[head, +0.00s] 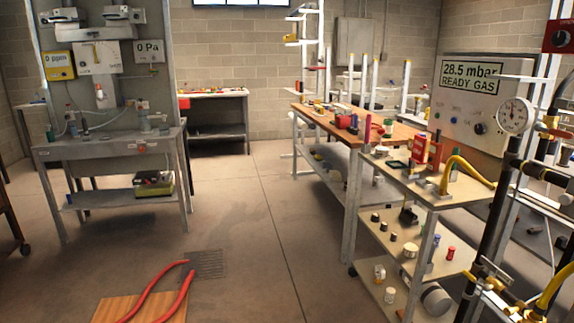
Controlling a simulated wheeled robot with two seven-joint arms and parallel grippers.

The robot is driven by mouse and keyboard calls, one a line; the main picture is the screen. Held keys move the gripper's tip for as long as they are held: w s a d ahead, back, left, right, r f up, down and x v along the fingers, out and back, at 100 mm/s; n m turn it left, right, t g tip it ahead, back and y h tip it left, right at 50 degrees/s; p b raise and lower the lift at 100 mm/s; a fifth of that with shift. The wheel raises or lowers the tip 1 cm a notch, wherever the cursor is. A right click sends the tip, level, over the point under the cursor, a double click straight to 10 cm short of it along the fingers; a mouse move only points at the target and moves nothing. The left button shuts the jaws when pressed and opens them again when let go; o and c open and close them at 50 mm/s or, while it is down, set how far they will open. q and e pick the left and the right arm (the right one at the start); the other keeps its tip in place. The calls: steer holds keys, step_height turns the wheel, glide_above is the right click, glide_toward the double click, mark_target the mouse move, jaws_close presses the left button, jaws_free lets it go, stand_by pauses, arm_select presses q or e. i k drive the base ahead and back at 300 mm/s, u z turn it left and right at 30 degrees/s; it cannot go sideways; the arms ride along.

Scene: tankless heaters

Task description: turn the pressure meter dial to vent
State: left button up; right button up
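The pressure meter (470,105) is a pale panel at the right of the head view, and its screen (470,77) reads "28.5 mbar READY GAS". A dark round dial (480,128) sits on the panel's lower right, with small coloured points to its left. The dial's pointer position and labels are too small to read. A round white gauge (515,115) stands just in front of the panel's right side. Neither of my grippers shows in this view.
The middle floor (255,220) is clear.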

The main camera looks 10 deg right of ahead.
mark_target(480, 128)
steer(key=u, duration=0.35)
steer(key=i, duration=2.6)
steer(key=z, duration=0.9)
steer(key=i, duration=1.2)
steer(key=z, duration=1.4)
